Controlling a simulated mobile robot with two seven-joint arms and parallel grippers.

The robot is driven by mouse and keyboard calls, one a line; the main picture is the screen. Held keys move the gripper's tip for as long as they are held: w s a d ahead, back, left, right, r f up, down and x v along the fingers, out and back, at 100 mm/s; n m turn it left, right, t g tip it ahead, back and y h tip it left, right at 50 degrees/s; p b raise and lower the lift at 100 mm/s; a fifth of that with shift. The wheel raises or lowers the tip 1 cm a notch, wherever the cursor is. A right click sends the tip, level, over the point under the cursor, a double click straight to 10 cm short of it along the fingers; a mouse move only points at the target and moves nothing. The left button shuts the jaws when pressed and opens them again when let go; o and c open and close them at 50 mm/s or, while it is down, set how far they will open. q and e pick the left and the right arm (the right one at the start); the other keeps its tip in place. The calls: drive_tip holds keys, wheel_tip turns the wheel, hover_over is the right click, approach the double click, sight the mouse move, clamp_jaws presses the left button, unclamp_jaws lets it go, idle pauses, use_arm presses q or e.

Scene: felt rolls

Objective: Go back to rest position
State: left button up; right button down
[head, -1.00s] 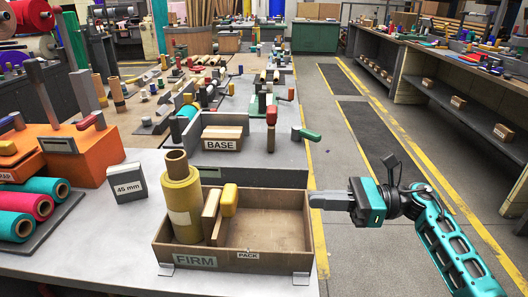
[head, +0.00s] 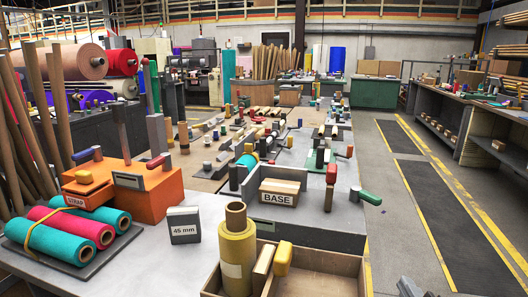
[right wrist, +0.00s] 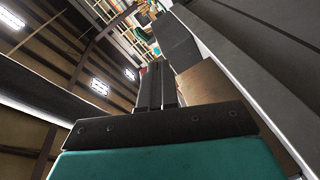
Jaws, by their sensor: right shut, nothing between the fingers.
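My right gripper (head: 408,287) shows only as a grey tip at the bottom edge of the head view, to the right of the wooden tray. In the right wrist view the two dark fingers (right wrist: 156,86) lie together, shut with nothing between them. My left gripper is not in view. The open wooden tray (head: 335,262) holds an upright yellow roll (head: 237,255) with a brown core, a tan block (head: 262,268) and a yellow-topped piece (head: 283,258). The tray's front is cut off by the picture's lower edge.
Teal and red rolls (head: 72,228) lie at the left by an orange box (head: 150,200). The aisle floor (head: 420,230) at the right is clear.

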drive_tip(key=s+a+f+m+g+y, duration=0.1)
drive_tip(key=s+a+f+m+g, duration=0.2)
drive_tip(key=s, duration=0.4)
drive_tip(key=s+a+f+m+g, duration=0.1)
drive_tip(key=s+f+m+g, duration=0.4)
drive_tip(key=s, duration=0.3)
drive_tip(key=s+a+f+m+g+y, duration=0.1)
drive_tip(key=s+a+f+m+g, duration=0.15)
drive_tip(key=s+f+g, duration=0.35)
use_arm(q)
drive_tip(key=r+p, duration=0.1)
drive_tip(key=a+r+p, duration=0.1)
drive_tip(key=p, duration=0.1)
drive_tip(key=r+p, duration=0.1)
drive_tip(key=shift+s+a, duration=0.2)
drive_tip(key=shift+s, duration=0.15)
use_arm(e)
drive_tip(key=w+a+f+t+y, duration=0.1)
drive_tip(key=w+a+f+t, duration=0.1)
drive_tip(key=w+t, duration=0.4)
drive_tip(key=shift+a+n+t, duration=0.35)
drive_tip(key=shift+a+t, duration=0.1)
drive_tip(key=shift+t, duration=0.55)
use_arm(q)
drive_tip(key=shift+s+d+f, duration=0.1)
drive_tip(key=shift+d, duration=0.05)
use_arm(e)
drive_tip(key=shift+w, duration=0.1)
